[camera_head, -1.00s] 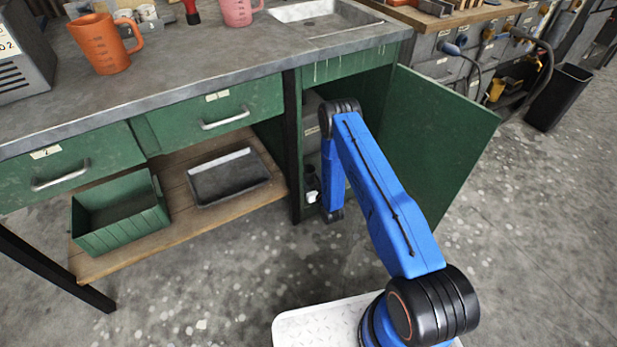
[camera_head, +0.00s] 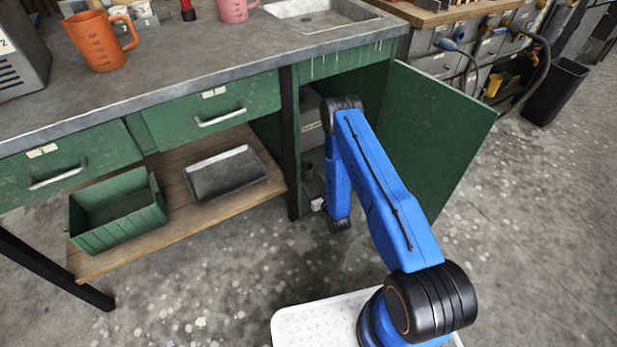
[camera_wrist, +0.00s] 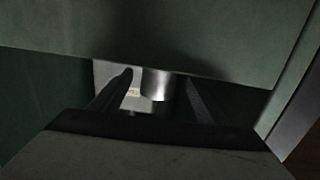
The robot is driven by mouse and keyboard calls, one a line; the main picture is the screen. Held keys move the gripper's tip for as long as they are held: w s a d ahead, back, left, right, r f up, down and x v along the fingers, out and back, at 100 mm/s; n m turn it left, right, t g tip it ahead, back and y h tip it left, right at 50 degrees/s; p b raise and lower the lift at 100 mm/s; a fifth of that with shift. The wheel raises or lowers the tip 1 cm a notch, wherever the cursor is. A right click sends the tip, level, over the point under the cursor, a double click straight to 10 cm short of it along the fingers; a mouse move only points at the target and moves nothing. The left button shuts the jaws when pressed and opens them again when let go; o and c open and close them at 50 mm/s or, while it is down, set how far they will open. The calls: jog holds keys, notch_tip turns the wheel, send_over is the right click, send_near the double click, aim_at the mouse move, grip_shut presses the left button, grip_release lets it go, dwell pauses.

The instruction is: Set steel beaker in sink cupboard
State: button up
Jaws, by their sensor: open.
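The sink cupboard (camera_head: 305,75) is the green compartment under the sink, with its door (camera_head: 434,135) swung wide open to the right. In the head view my arm reaches down in front of its opening and hides much of the inside. In the wrist view my gripper (camera_wrist: 158,76) is open, its two dark fingers pointing into the dim cupboard. A shiny steel beaker (camera_wrist: 157,86) shows between and beyond the fingertips. Its top is cut off by a dark green panel, and I cannot tell whether a finger touches it.
A grey labelled box (camera_wrist: 105,73) is behind the beaker. Left of the cupboard, a wooden shelf (camera_head: 180,222) holds a green bin (camera_head: 118,225) and a grey tray (camera_head: 225,176). An orange jug (camera_head: 97,42) and a pink mug (camera_head: 232,10) stand on the worktop.

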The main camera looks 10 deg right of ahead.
jog(key=shift+v, duration=2.25)
jog(key=w+r+g, duration=0.1)
jog(key=w+r, duration=0.2)
jog(key=r, duration=0.4)
jog(key=w+d+r+g+h, duration=0.1)
jog(key=w+r, duration=0.3)
jog(key=r, duration=0.3)
jog(key=w+r+g, duration=0.1)
jog(key=w+r, duration=0.2)
jog(key=r, duration=0.3)
jog(key=s+d+r+g+h, duration=0.1)
jog(key=s+r, duration=0.2)
jog(key=r, duration=0.8)
jog(key=s+d+r+g+h, duration=0.1)
jog(key=s+d+r+g, duration=0.15)
jog(key=r, duration=0.95)
jog(key=s+r+m+g, duration=0.1)
jog(key=s+r, duration=0.7)
jog(key=s, duration=0.3)
jog(key=s+r+m+g, duration=0.1)
jog(key=s+r+g, duration=0.1)
jog(key=s+r, duration=0.7)
jog(key=s+r+g, duration=0.2)
jog(key=s, duration=2.8)
jog(key=shift+d+g+h, duration=0.3)
jog(key=shift+d+g, duration=0.05)
